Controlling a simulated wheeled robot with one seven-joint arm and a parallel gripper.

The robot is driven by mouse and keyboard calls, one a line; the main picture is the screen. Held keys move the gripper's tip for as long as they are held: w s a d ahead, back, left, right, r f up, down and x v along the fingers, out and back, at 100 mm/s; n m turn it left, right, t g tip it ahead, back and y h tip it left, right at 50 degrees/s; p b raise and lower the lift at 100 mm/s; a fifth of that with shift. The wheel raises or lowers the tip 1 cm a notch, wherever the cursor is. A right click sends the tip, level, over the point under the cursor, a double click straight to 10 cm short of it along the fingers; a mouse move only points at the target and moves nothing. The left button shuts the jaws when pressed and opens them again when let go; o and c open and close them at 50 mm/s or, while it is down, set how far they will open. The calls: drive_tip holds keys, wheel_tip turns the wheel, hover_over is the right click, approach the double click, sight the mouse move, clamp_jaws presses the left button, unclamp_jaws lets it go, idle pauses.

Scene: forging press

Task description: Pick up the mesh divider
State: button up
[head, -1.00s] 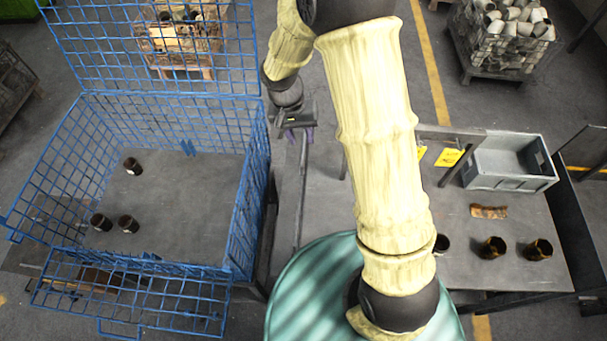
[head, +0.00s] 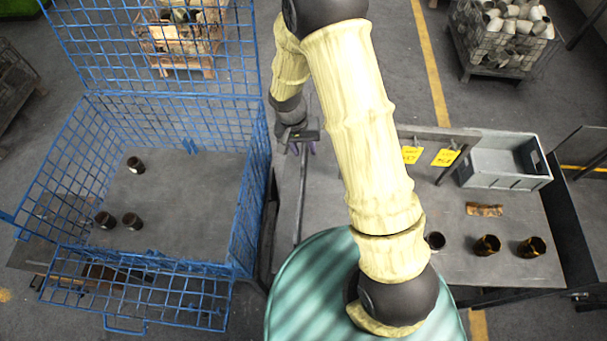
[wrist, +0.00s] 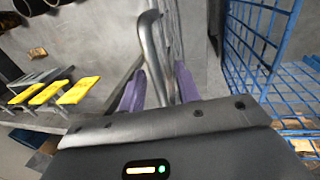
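A large blue wire-mesh crate (head: 248,222) stands at the left in the head view. A tall blue mesh panel (head: 150,82) rises along its back and a mesh flap (head: 135,300) hangs at its front. I cannot tell which mesh piece is the divider. My gripper (head: 302,147) is just right of the crate, over the left edge of the grey table. In the wrist view its purple fingers (wrist: 160,88) are apart. A bent grey metal tube (wrist: 153,45) shows between and beyond them; contact cannot be told. Blue mesh (wrist: 262,55) is to the right there.
The grey table (head: 450,240) carries a grey bin (head: 505,178), several dark rings (head: 487,245), a rusty piece (head: 484,210) and yellow tags (head: 446,157). Three dark rings (head: 132,221) lie in the crate. A teal drum-like round surface (head: 310,290) is in front.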

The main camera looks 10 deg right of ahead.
idle(0.3)
clamp_jaws()
drive_tip(key=shift+r, duration=0.1)
drive_tip(key=shift+w+r, duration=0.1)
drive_tip(key=shift+r, duration=0.4)
wheel_tip(320, 180, up, 17)
drive_tip(key=b, duration=0.4)
idle(0.3)
